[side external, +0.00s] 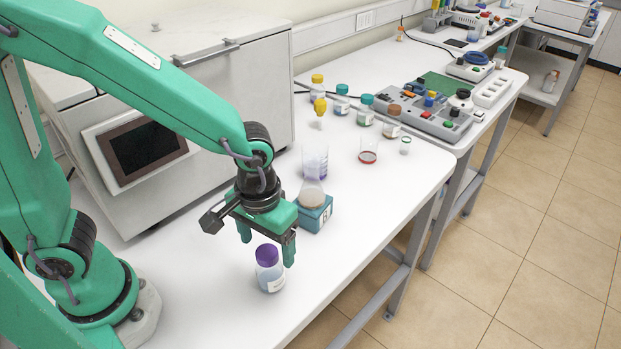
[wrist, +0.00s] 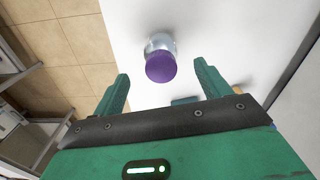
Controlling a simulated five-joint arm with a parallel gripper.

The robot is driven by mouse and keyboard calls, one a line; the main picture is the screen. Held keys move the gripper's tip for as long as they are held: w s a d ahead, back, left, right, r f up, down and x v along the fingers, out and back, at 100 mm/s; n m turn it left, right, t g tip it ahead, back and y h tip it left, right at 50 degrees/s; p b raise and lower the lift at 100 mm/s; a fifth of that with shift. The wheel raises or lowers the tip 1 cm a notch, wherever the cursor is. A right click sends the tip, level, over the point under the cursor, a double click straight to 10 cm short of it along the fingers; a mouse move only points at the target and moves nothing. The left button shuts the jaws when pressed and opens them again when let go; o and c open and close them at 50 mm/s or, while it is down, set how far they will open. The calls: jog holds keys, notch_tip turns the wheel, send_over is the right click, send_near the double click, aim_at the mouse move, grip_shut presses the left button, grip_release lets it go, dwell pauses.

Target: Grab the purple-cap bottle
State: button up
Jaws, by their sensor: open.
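The purple-cap bottle (side external: 269,270) stands upright on the white table near its front edge. It is clear, with a white label and a purple cap. My gripper (side external: 267,247) is above it and open, with nothing between its fingers. In the wrist view the bottle's purple cap (wrist: 161,67) shows beyond the fingertips of my open gripper (wrist: 162,78), roughly centred between them. I cannot tell from these views whether a finger touches the bottle.
A blue block (side external: 314,216) with a flask (side external: 312,193) on it stands just behind my gripper. A beaker (side external: 315,157), several capped bottles and a red-bottomed glass (side external: 368,150) stand farther back. A large white machine (side external: 190,110) lines the left. The table's front edge is close to the bottle.

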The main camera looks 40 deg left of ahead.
aim_at(269, 265)
jog(key=shift+f, duration=0.7)
jog(key=shift+f, duration=2.6)
jog(key=shift+c, duration=0.5)
jog(key=c, duration=1.1)
